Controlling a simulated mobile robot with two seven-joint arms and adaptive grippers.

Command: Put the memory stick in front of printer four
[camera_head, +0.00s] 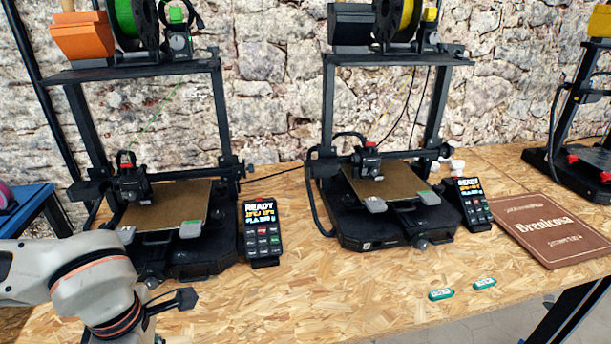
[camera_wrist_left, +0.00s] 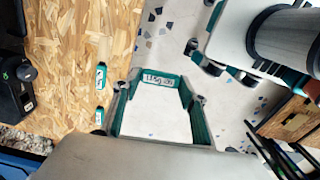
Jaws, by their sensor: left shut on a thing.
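My left gripper (camera_wrist_left: 160,82) is shut on a green memory stick (camera_wrist_left: 158,79) with a white label, across its fingertips; its lettering is too small to read. In the left wrist view it shows against the speckled floor, beside the table edge. Two more green sticks (camera_head: 441,294) (camera_head: 484,283) lie on the table in front of the middle printer (camera_head: 385,222); they also show in the left wrist view (camera_wrist_left: 101,75) (camera_wrist_left: 99,116). Other printers stand at left (camera_head: 185,258) and far right (camera_head: 567,165). I cannot tell which is printer four. My right gripper is in neither view.
A keypad box (camera_head: 262,232) stands between the left and middle printers, another (camera_head: 471,204) right of the middle one. A brown sign (camera_head: 552,229) lies on the chipboard table (camera_head: 345,295). The table front between the left printer and loose sticks is clear.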

